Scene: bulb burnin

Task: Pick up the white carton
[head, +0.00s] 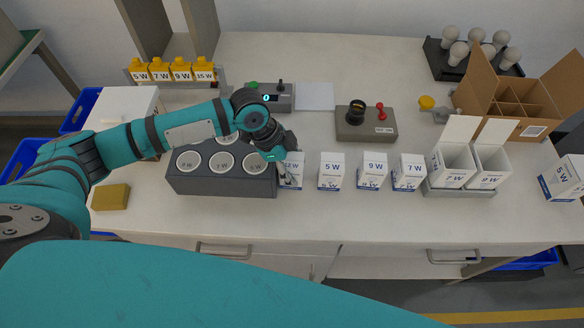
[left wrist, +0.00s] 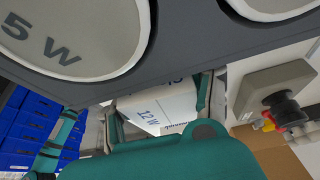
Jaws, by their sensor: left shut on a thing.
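A white carton marked 12 W (head: 293,170) is at the left end of a row of white cartons, just right of the dark grey socket block (head: 222,184). My left gripper (head: 283,160) is shut on it from above; the wrist partly hides its top left. In the left wrist view the 12 W carton (left wrist: 150,106) sits between the two fingers of the left gripper (left wrist: 163,112). I cannot tell whether its base touches the table. My right gripper is out of view.
White cartons marked 5 W (head: 331,172), 9 W (head: 372,171) and 7 W (head: 409,173) stand to the right. A grey tray (head: 458,190) holds two open cartons. A test box (head: 366,125) is behind, a divided cardboard box (head: 520,110) at right.

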